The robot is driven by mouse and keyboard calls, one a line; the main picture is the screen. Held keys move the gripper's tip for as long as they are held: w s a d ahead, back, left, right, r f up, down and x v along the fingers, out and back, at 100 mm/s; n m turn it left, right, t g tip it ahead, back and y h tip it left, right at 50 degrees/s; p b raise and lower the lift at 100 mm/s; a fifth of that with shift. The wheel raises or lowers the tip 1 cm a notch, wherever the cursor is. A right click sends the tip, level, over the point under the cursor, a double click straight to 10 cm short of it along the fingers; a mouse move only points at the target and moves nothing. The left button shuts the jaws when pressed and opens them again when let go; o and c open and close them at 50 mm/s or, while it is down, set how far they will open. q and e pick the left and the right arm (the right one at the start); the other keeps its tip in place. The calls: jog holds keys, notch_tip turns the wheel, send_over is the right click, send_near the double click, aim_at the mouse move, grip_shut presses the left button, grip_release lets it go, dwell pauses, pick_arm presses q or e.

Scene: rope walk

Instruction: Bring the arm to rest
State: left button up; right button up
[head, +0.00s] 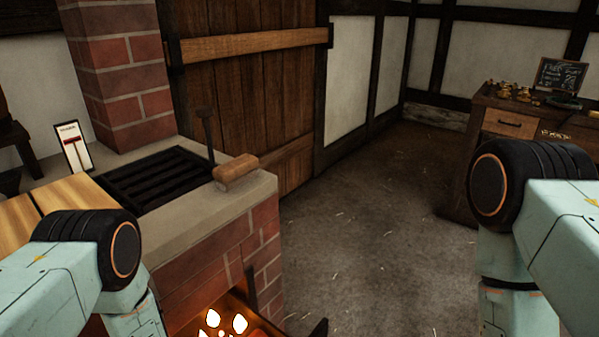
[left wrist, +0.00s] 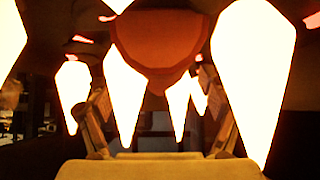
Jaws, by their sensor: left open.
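My left arm comes in at the lower left of the head view, in front of the brick hearth, and bends down out of the picture. Its gripper is hidden there. In the left wrist view my left gripper (left wrist: 160,108) is open, its two fingers spread at either side with nothing visible gripped between them. Bright flames (left wrist: 252,75) fill that view, with a rounded orange-red shape (left wrist: 155,45) behind them that I cannot identify. My right arm shows at the right of the head view. Its gripper is out of the picture.
The brick hearth (head: 215,265) has a dark grate (head: 150,180) and a wooden-handled tool (head: 236,172) on top. Fire (head: 225,322) glows low in front. A wooden counter (head: 465,130) stands at the far right. The floor (head: 370,220) between is open.

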pick_arm(q)
jog(key=p+v, duration=0.4)
jog(key=v, duration=0.7)
jog(key=b+x, duration=0.5)
jog(key=x, duration=0.7)
jog(key=shift+w+d, duration=0.1)
jog(key=shift+r, duration=0.1)
notch_tip(320, 180, up, 10)
jog(key=p, duration=0.4)
jog(key=shift+w+r, duration=0.1)
jog(key=shift+r, duration=0.05)
jog(key=a+r+n+b, duration=0.1)
jog(key=a+r, duration=0.2)
jog(key=r, duration=0.2)
jog(key=shift+r+t+y+b, duration=0.15)
jog(key=shift+t+y+b, duration=0.15)
jog(key=shift+b, duration=0.1)
